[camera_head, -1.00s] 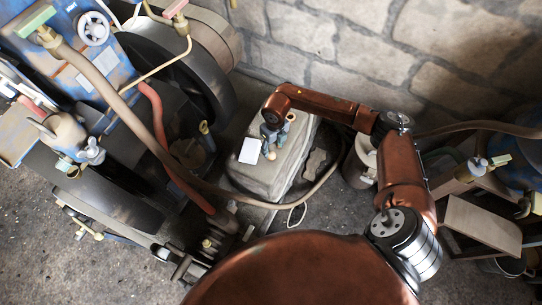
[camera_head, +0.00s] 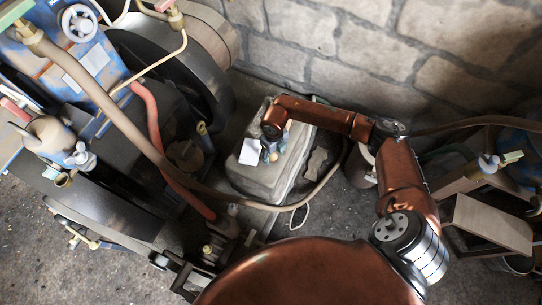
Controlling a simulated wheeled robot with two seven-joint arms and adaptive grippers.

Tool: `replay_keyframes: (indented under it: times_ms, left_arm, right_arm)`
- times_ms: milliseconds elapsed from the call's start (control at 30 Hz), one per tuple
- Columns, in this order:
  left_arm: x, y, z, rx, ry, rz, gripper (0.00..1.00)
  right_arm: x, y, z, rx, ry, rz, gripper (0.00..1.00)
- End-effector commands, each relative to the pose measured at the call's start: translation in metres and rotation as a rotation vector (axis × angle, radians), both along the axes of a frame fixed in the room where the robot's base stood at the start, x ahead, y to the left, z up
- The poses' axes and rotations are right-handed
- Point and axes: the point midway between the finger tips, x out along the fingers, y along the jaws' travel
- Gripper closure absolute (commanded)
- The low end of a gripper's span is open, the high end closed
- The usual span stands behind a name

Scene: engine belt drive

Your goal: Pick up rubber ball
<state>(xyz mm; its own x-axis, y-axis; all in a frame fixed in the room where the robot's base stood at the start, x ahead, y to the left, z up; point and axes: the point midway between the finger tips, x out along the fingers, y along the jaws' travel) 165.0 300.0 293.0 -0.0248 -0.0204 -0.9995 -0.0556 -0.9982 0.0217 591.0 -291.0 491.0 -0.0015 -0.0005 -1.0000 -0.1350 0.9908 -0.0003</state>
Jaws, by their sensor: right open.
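My right gripper (camera_head: 270,157) points down over the grey stone block (camera_head: 247,178) near the wall. It is open, small in the picture and partly covered by my own wrist. A white, flat, square piece (camera_head: 250,151) shows directly left of the fingers; I cannot tell whether they touch. I cannot make out a rubber ball; one may be hidden under the gripper. My left gripper is out of view.
A large blue and black engine (camera_head: 120,150) with hoses fills the left. A brown hose (camera_head: 290,207) loops in front of the block. A stone wall (camera_head: 350,55) stands behind. A bucket (camera_head: 359,166) and a wooden bench (camera_head: 487,222) are at right. Bare floor shows at lower left.

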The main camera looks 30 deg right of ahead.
Motion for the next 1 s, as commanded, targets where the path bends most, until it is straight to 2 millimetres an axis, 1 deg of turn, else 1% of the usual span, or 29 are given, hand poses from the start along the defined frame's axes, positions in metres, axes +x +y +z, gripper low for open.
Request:
replay_keyframes:
  times_ms: [267, 900, 933, 967, 1000]
  left_arm:
    - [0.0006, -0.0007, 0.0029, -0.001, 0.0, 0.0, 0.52]
    - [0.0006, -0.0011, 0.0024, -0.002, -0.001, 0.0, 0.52]
    - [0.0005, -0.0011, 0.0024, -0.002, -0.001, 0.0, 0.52]
    - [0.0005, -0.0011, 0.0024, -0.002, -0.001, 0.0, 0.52]
    - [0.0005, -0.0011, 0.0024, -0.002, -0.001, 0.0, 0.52]
  right_arm:
    - [0.0002, 0.0002, -0.001, 0.001, -0.001, 0.0, 0.52]
    - [0.0, 0.0004, -0.0011, 0.001, -0.001, 0.0, 0.95]
    - [0.0001, 0.0005, -0.0011, 0.001, -0.001, 0.0, 0.95]
    - [0.0001, 0.0005, -0.0011, 0.001, -0.001, 0.0, 0.99]
    - [0.0001, 0.0005, -0.0011, 0.001, -0.001, 0.0, 0.99]
